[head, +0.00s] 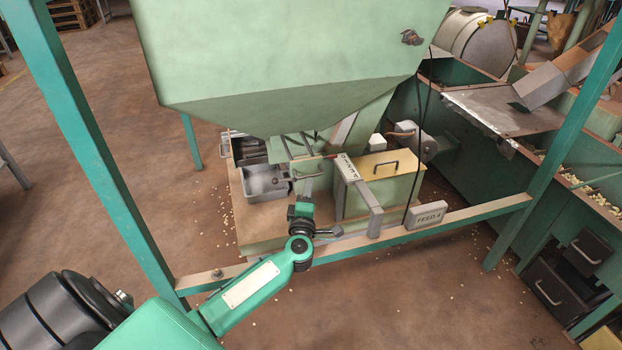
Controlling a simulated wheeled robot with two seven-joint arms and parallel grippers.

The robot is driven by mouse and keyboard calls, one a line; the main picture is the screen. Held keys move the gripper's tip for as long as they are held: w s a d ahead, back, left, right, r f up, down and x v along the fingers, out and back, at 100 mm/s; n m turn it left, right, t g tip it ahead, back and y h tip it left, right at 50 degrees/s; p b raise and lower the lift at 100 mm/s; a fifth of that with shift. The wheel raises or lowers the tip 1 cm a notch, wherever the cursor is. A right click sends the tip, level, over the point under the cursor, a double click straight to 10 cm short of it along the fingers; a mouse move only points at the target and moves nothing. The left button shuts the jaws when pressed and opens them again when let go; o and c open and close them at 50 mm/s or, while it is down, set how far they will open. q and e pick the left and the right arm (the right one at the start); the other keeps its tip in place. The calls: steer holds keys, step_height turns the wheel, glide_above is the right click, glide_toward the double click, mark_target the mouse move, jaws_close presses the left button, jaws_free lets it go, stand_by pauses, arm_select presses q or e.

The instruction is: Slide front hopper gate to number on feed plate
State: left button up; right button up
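The green front hopper (290,60) hangs over the machine at the top centre, with its sloped underside facing me. The feed plate (427,214) is a small grey plate on the front green rail and appears to read "FEED 4". A pale scale strip (347,168) with dark marks sits on a grey bracket under the hopper. My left gripper (309,177) is under the hopper, left of the scale strip, by thin grey rods and bars. Its fingers are small and blend with the metal there, so I cannot tell whether they hold anything. My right gripper is not in view.
A grey metal tray (266,183) is left of my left gripper. Green posts (100,150) frame both sides, and the front rail (470,212) crosses below. Nuts lie scattered on the brown floor.

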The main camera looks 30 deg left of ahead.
mark_target(310, 176)
arm_select(q)
steer(key=shift+b+x, duration=0.7)
steer(key=shift+x, duration=2.2)
jaws_close()
